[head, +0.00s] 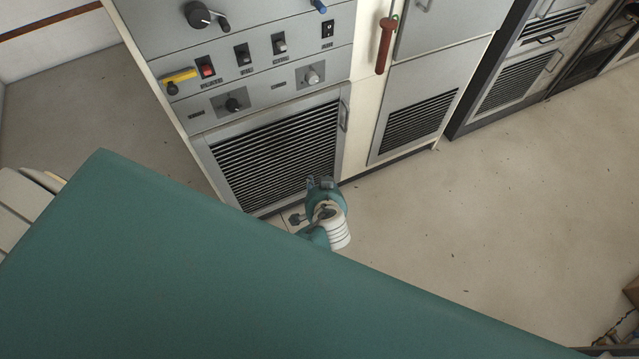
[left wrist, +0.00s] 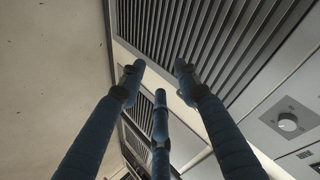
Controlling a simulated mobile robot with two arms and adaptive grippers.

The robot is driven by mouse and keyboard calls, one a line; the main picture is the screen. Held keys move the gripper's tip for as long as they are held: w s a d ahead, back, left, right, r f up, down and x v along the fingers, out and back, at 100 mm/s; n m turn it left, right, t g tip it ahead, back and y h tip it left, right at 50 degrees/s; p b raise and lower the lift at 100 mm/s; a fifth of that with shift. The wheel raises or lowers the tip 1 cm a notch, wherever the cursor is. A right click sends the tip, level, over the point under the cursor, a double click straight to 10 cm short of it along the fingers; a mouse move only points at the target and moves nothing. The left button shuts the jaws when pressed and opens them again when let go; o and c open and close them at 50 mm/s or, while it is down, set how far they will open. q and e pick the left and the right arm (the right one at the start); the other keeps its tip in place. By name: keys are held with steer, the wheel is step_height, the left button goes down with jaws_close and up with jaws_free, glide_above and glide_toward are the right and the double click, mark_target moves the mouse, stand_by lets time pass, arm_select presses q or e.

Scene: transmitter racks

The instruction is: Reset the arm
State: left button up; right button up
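My left gripper (left wrist: 159,76) shows in the left wrist view as three blue fingers. The fingertips stand apart with nothing between them, in front of a slatted grille. In the head view, a small teal and white part of my arm shows in front of the lower grille (head: 275,150) of the near rack; the fingers cannot be made out there. A large teal part of my own body hides the lower left of that view. My right gripper is not in view.
The near rack (head: 225,90) carries knobs and switches, a yellow handle (head: 180,76) and a red handle (head: 385,45). Its grille (left wrist: 205,40) and a round knob (left wrist: 288,122) show in the wrist view. More racks (head: 515,80) stand at upper right. The floor (head: 490,220) at right is mostly clear.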

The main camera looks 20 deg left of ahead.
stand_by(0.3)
arm_select(q)
steer(key=s+f+m+g+h, duration=0.25)
steer(key=s+f+g, duration=0.25)
steer(key=s+f, duration=1.5)
steer(key=s+a+f+g+h, duration=0.1)
steer(key=s+f, duration=0.2)
steer(key=s, duration=0.7)
steer(key=s+a+f+n+g+h, duration=0.1)
steer(key=s+f, duration=0.3)
steer(key=s, duration=0.7)
steer(key=shift+a, duration=0.65)
steer(key=shift+h, duration=0.25)
